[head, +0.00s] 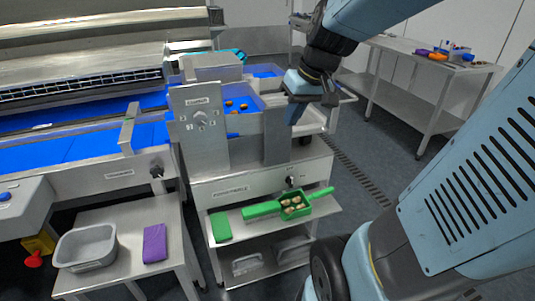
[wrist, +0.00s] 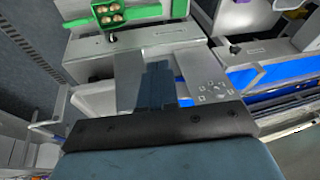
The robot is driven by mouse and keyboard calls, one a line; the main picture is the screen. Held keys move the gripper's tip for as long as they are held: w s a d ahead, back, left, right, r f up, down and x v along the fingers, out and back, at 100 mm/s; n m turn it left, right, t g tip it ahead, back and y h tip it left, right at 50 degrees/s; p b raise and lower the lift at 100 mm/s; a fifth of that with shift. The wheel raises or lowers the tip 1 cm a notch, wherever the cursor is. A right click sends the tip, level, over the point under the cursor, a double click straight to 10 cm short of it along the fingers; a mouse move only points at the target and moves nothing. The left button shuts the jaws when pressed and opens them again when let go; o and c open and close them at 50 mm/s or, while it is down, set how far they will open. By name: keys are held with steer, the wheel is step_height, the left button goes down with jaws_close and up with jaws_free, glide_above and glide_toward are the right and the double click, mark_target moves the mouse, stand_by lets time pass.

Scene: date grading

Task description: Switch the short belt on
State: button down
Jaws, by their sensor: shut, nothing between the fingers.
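A short blue belt (head: 240,102) with several orange-brown dates lies behind a grey upright panel (head: 185,145). The panel bears a round knob (head: 200,118) with small marks around it; its label is too small to read. A dark knob (head: 291,181) sits on the front of the metal cabinet below, by another label.
A longer blue belt (head: 85,148) with its own dark knob (head: 157,170) runs at left. A green tray (head: 293,206) of dates and a green block (head: 221,226) lie on the shelf below.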

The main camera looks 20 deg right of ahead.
steer(key=w+d+f+y, duration=0.2)
steer(key=w+d+f, duration=0.3)
steer(key=w+f, duration=0.25)
steer(key=t+y, duration=0.1)
glide_above(291, 182)
steer(key=s+d, duration=0.4)
steer(key=d, duration=0.9)
step_height(291, 182, down, 26)
steer(key=shift+w+a+r, duration=0.15)
steer(key=shift+a, duration=0.05)
steer(key=x, duration=1)
steer(key=shift+w+a, duration=0.1)
steer(key=shift+a, duration=0.15)
steer(key=shift+a+r, duration=0.15)
steer(key=shift+a, duration=1.75)
